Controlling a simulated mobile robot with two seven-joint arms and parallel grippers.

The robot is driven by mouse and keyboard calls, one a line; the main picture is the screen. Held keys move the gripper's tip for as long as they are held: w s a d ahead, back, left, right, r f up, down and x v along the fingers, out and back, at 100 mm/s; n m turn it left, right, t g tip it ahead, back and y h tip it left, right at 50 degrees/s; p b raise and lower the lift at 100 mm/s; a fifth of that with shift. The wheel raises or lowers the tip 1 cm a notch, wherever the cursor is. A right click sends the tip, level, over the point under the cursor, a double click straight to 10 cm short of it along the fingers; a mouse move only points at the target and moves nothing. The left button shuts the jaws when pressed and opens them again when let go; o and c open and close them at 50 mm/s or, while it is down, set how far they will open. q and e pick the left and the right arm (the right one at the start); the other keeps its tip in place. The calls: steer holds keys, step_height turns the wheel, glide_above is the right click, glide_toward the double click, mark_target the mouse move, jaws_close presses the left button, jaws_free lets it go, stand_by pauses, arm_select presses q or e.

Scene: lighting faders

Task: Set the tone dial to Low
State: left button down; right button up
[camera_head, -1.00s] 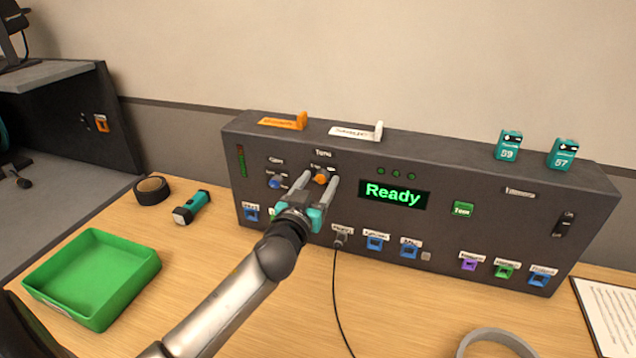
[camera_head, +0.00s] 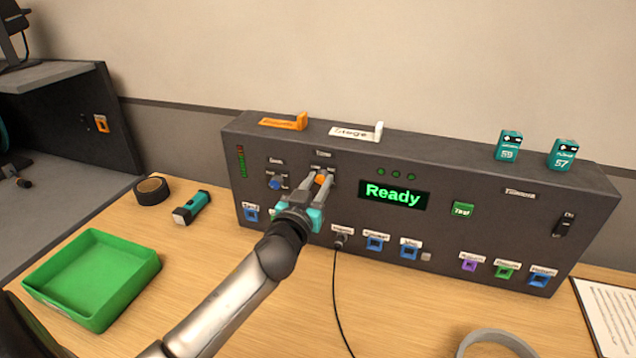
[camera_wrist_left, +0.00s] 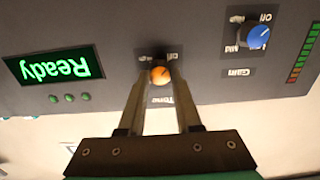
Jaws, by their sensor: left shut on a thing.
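The tone dial is a small orange knob (camera_head: 320,180) on the upper left of the dark grey panel's front, under a small label. My left gripper (camera_head: 317,181) reaches it from the front, with its two fingers shut on the knob's sides. In the left wrist view the picture is upside down. There the orange knob (camera_wrist_left: 160,75) sits between the fingertips (camera_wrist_left: 160,82), with the word Tone beside it. The fingers and knob hide part of the dial's markings, so I cannot tell its setting. My right gripper is not in view.
A blue gain knob (camera_head: 276,183) sits just left of the tone dial. The display (camera_head: 393,194) reads Ready, with a green button (camera_head: 462,210) to its right. A cable hangs from a socket below. A green tray (camera_head: 92,278) and a flashlight (camera_head: 191,207) lie on the table.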

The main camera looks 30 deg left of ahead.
arm_select(q)
steer(key=shift+m, duration=0.3)
steer(key=m+p, duration=0.1)
steer(key=m, duration=0.2)
steer(key=shift+m+p, duration=0.3)
steer(key=shift+p, duration=0.1)
steer(key=m+p, duration=0.1)
steer(key=m, duration=0.3)
steer(key=shift+d+m, duration=0.1)
steer(key=shift+m, duration=0.2)
steer(key=m+p, duration=0.1)
steer(key=m, duration=0.3)
steer(key=shift+m, duration=0.3)
steer(key=m+p, duration=0.1)
steer(key=m, duration=0.3)
steer(key=shift+f, duration=0.15)
steer(key=shift+m, duration=0.4)
steer(key=c, duration=0.6)
jaws_free()
